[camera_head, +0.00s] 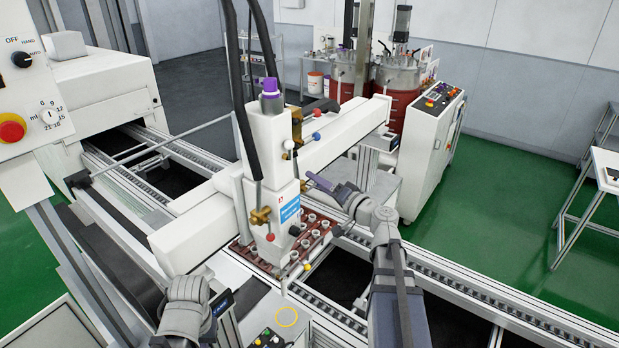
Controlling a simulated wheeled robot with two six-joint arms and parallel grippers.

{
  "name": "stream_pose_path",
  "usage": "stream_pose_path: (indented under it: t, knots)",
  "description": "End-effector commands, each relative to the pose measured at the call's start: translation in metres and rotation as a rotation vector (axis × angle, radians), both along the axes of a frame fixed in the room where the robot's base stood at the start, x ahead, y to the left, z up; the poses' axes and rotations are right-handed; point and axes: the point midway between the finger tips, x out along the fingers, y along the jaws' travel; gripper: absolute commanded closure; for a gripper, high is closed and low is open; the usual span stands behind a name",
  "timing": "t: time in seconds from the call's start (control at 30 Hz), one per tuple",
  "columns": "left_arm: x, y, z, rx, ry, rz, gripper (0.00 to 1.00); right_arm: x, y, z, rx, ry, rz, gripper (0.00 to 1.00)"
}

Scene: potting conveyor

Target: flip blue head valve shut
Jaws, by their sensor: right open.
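The white dosing head (272,150) stands over the conveyor, with a purple cap on top. The blue ball of the blue head valve's lever (288,145) is on its upper right side.
A brown tray (240,250) of small white cups sits under the head. Another brass valve (260,215) is on the head's lower front. Black hoses (239,95) hang above. A white beam (340,140) runs behind the head. A control panel (22,110) stands at left.

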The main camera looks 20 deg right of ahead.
Motion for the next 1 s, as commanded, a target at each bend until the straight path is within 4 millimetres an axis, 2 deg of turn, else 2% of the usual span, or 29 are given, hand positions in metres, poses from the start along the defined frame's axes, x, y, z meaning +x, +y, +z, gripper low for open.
stream_pose_path:
  t: [0.1,0.23,0.63,1.0]
  knots:
    - [0.0,0.0,0.0,0.0,0.0,0.0,1.0,0.018,0.005,0.0,0.0,0.0,0.001,0.42]
    - [0.0,0.0,0.0,0.0,0.0,0.0,1.0,0.028,0.009,0.0,0.0,0.0,0.001,0.42]
    - [0.0,0.0,0.0,0.0,0.0,0.0,1.0,0.032,0.012,0.0,0.0,0.0,0.0,0.43]
    - [0.0,0.0,0.0,0.0,0.0,0.0,1.0,0.032,0.011,0.0,0.0,0.0,0.0,0.85]
